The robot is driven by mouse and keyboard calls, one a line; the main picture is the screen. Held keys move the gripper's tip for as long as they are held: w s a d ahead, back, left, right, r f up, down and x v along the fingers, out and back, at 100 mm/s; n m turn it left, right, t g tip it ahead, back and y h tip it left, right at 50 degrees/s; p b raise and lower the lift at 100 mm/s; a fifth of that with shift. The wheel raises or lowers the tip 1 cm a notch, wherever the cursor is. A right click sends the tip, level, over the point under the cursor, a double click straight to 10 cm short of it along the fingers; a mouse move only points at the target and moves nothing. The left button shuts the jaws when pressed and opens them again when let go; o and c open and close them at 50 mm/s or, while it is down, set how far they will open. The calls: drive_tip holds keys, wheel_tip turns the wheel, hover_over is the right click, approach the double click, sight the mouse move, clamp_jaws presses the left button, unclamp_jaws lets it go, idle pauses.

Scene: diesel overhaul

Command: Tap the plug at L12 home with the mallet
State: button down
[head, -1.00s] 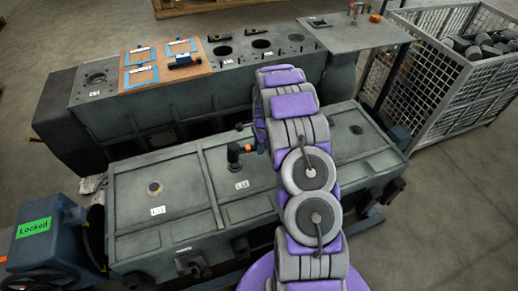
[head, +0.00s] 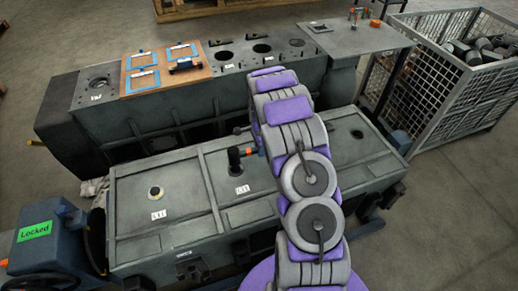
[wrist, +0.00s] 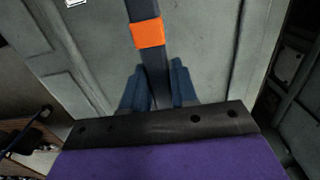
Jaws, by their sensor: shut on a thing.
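The mallet has a dark head (head: 234,157) and a handle with an orange band (head: 250,151). In the head view its head stands just above the round opening (head: 237,171) by the middle label, which looks like L12 (head: 242,188). I cannot tell whether the head touches anything there, and the plug is not clearly visible beneath it. In the wrist view my gripper (wrist: 156,88) is shut on the mallet's dark handle, with the orange band (wrist: 147,33) beyond the fingers. The mallet head is out of the wrist view. My arm hides the gripper in the head view.
The grey engine block (head: 185,178) has another round fitting (head: 155,192) by label L11 and a dark hole (head: 357,134) at right. Behind it stands a bench block with a wooden board (head: 200,82). A wire-mesh crate (head: 455,90) is at right, a blue machine marked Locked (head: 40,245) at left.

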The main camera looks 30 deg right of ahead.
sight(261, 163)
drive_tip(key=shift+d+f, duration=0.1)
drive_tip(key=shift+d, duration=0.05)
wheel_tip(261, 163, down, 7)
drive_tip(key=shift+r+b, duration=0.15)
drive_tip(key=shift+b, duration=0.8)
drive_tip(key=shift+r, duration=0.3)
wheel_tip(261, 163, up, 7)
drive_tip(key=shift+f+p, duration=0.1)
drive_tip(key=shift+p, duration=0.6)
drive_tip(key=shift+r, duration=0.25)
